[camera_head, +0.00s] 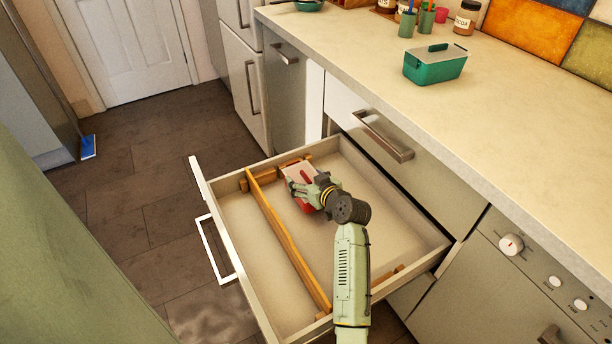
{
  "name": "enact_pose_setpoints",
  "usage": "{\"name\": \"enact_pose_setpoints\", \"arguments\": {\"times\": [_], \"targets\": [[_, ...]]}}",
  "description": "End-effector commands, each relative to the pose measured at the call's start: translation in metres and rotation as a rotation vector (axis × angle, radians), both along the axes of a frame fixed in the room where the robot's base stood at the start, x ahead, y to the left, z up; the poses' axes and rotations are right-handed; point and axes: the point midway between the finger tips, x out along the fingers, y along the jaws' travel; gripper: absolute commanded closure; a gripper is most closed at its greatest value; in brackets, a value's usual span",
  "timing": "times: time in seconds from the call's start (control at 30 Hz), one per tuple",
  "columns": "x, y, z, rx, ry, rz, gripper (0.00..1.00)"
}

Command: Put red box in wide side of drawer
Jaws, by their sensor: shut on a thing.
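The red box (303,205) shows red sides and a pale top and is partly hidden by my gripper. My gripper (303,190) is shut on it, with my arm reaching in from the front. The box is inside the open drawer (228,254), on the wide side (350,200), right of the wooden divider (285,240), near the drawer's far end. I cannot tell whether the box touches the drawer floor.
A green box (435,66) with a clear lid stands on the counter (510,110). Jars and cups stand at the back. A closed drawer front with a handle (385,137) is to the right. The wide side's middle and right are mostly bare.

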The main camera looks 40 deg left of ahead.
Motion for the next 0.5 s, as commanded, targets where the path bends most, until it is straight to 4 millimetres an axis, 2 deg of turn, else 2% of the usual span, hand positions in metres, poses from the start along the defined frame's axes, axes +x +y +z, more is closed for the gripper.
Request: {"name": "enact_pose_setpoints", "arguments": {"times": [0.03,0.3,0.5], "targets": [[-0.0010,0.0002,-0.0021,-0.002,0.004,0.001,0.23],[-0.0015,0.0003,-0.0033,-0.002,0.005,0.002,0.05],[-0.0016,0.0004,-0.0038,-0.003,0.006,0.001,0.05]]}}
